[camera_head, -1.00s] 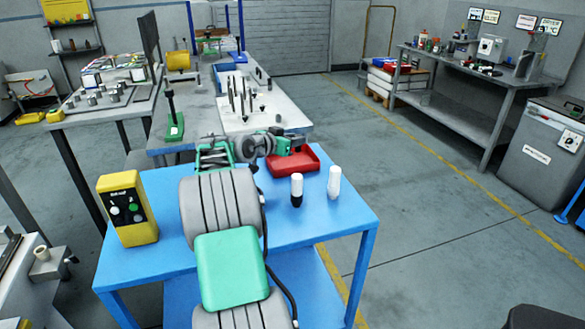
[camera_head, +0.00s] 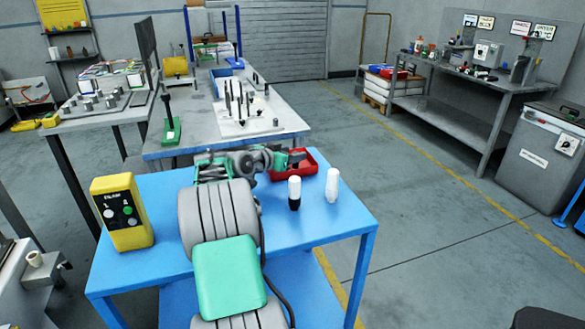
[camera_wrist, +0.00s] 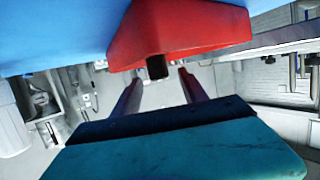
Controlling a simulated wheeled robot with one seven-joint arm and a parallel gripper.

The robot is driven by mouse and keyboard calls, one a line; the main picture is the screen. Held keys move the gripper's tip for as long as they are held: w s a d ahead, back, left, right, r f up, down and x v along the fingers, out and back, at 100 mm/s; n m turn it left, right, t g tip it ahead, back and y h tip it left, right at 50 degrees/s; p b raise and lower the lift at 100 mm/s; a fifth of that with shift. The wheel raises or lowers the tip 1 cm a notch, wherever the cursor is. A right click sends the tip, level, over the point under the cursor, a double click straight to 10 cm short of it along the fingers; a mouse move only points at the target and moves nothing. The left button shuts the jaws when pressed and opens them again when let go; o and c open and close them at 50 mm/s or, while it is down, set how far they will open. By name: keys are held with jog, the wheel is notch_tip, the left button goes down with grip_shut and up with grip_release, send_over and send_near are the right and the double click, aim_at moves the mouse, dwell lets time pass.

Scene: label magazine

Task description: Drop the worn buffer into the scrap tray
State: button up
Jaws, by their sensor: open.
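The red scrap tray (camera_head: 313,165) sits at the far edge of the blue tabletop. It also shows in the wrist view (camera_wrist: 180,32), which looks upside down. My gripper (camera_wrist: 158,78) is at the tray, its two fingers apart. A small dark block (camera_wrist: 157,68), possibly the worn buffer, shows in the gap between the fingertips, at the tray's rim. I cannot tell whether it touches a finger or the tray. In the head view my arm and wrist hide the tray's left part, and the block is too small to make out.
A white bottle with a black lower end (camera_head: 294,194) and an all-white bottle (camera_head: 333,186) stand just in front of the tray. A yellow button box (camera_head: 122,213) stands at the table's left. A grey bench with upright pegs (camera_head: 235,110) lies beyond.

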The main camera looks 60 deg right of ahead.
jog(key=v, duration=0.7)
jog(key=shift+a+r, duration=0.15)
jog(key=shift+a, duration=0.25)
